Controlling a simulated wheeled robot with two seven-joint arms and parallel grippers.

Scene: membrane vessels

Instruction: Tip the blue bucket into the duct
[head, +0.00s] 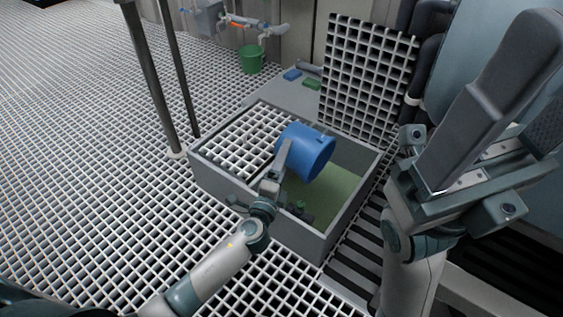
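The blue bucket (310,154) is tilted on its side above the open part of the duct, its base or mouth facing right; I cannot tell which. My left gripper (283,160) reaches up to the bucket's left edge and appears to hold it there; the fingertips are partly hidden against the bucket. The duct (298,236) is a grey rectangular trough with a greenish floor (338,188). Its left part is covered by a white grating. My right gripper (490,110) is large in the near right, raised beside the duct, its finger state unclear.
A grating panel (368,75) stands upright behind the duct. A green bucket (250,60) hangs under a tap at the back. Blue (292,74) and green (312,84) small items lie on the grey ledge. Two dark posts (150,75) stand left. Grated floor is open at left.

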